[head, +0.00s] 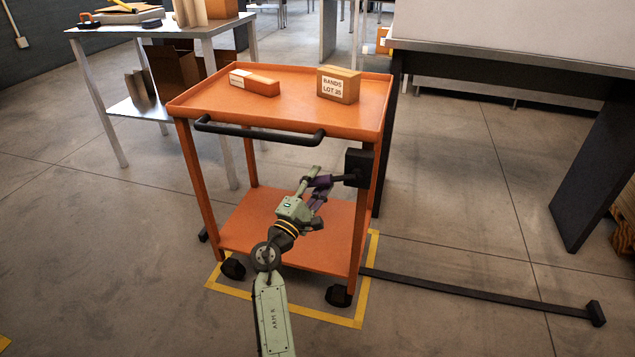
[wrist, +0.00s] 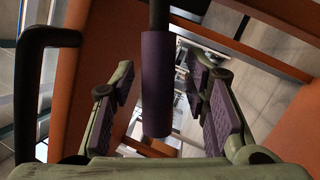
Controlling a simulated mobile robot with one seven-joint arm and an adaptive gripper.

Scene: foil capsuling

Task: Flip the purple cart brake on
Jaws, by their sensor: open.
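The purple brake grip (head: 321,181) is on a dark rod that runs to a black box (head: 358,167) on the cart's right front post. In the wrist view the purple grip (wrist: 156,85) hangs between my fingers, with a gap to each finger. My gripper (head: 317,188) is open around the grip, and it also shows in the wrist view (wrist: 161,82) with purple pads on its fingers. In the head view the fingers partly cover the grip. The orange cart (head: 190,103) stands upright within a yellow floor outline.
The cart's black push handle (head: 260,132) is left of my gripper. A long orange box (head: 254,83) and a carton labelled BANDS (head: 338,85) are on the cart top. A dark floor bar (head: 480,293) extends right. A workbench (head: 520,62) stands behind right.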

